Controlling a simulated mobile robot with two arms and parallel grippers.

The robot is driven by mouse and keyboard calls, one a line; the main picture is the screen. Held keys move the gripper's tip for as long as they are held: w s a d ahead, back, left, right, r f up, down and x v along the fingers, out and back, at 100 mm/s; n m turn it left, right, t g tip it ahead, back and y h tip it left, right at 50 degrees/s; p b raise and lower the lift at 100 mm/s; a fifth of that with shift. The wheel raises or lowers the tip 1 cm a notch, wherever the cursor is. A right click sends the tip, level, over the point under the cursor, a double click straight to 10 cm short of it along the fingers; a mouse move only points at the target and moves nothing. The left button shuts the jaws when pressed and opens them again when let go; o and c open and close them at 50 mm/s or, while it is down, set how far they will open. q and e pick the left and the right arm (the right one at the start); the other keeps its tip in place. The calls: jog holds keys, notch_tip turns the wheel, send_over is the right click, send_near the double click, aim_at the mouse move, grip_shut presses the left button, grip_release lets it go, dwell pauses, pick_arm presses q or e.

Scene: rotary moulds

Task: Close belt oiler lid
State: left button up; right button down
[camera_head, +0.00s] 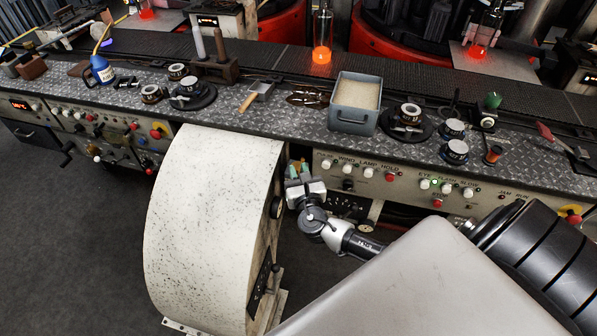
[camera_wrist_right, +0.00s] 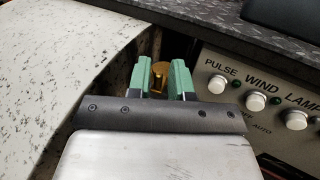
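My right gripper (camera_head: 299,171) has green fingertips and is beside the big white speckled drum housing (camera_head: 205,215), just below the bench edge. In the right wrist view the two green fingers (camera_wrist_right: 160,80) stand apart. A small brass fitting (camera_wrist_right: 157,74) shows in the gap between them, partly hidden by the fingers. It may be the belt oiler, but I cannot tell its lid or the lid's position. I see no clear contact between fingers and brass. My left gripper is not in view.
The control panel (camera_head: 395,180) with its knobs is close on the right of the gripper. The bench top (camera_head: 290,115) overhangs just above, holding a grey bin (camera_head: 355,103) and several round moulds. The white housing closes off the left side.

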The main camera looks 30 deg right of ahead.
jog(key=shift+w+a+r+m+g+h, duration=0.1)
jog(key=shift+w+a+m+g+h, duration=0.2)
jog(key=shift+m+h, duration=0.35)
jog(key=shift+w+a+m+g+h, duration=0.15)
jog(key=shift+m+g+h, duration=0.3)
jog(key=shift+h, duration=0.3)
jog(key=shift+w+a+r+m+g+h, duration=0.15)
jog(key=shift+w+m+g+h, duration=0.15)
jog(key=shift+m+h, duration=0.3)
jog(key=shift+f, duration=0.1)
jog(key=c, duration=1.3)
grip_release()
jog(key=shift+o, duration=0.3)
jog(key=shift+w+f, duration=0.1)
jog(key=b+v, duration=0.1)
jog(key=v, duration=1)
jog(key=shift+w, duration=0.15)
